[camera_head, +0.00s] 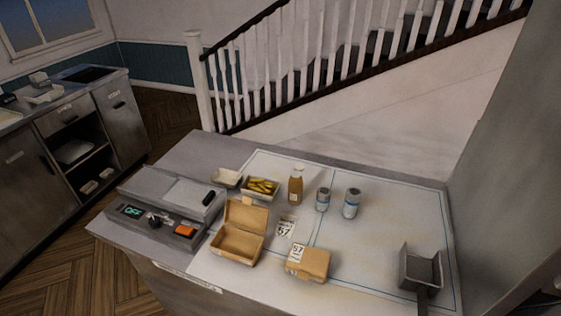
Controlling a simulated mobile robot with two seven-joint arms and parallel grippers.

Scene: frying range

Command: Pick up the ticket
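A white ticket (286,228) printed with what reads as "57" lies on the counter (380,250), between the open cardboard box (237,247) and the closed box (312,265). A similar white label (297,253) with "57" is on the top left of the closed box. Neither of my grippers shows in the head view.
A fryer unit (165,205) reading "OFF" stands at the counter's left. A tray of yellow food (260,188), a brown bottle (296,187) and two cans (351,204) stand behind the ticket. A metal scoop (420,271) lies at the right, beside a grey wall.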

